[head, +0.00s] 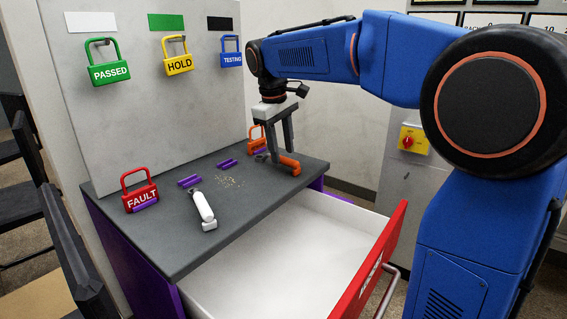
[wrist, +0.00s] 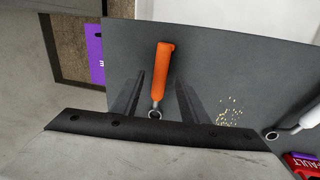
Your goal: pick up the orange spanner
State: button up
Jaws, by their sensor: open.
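The orange spanner (head: 289,163) lies on the dark grey top of the cabinet, near its back right corner. In the wrist view the orange spanner (wrist: 163,72) lies between my two fingers, its orange handle pointing away and its metal ring end close to my gripper's base. My gripper (head: 277,158) points down over the spanner in the head view. In the wrist view my gripper (wrist: 158,88) is open, with a gap showing on both sides of the spanner. Part of the spanner is hidden behind the fingers in the head view.
A white-handled tool (head: 203,208) and a red FAULT padlock (head: 141,194) sit on the cabinet top (head: 185,245). An orange padlock (head: 257,138) stands just behind my gripper. A drawer (head: 300,250) with a red front is open and looks empty. Crumbs lie mid-top.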

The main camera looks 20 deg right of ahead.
jog(key=shift+w+d+f, duration=0.1)
jog(key=shift+d+f, duration=0.1)
jog(key=shift+f, duration=1)
grip_shut()
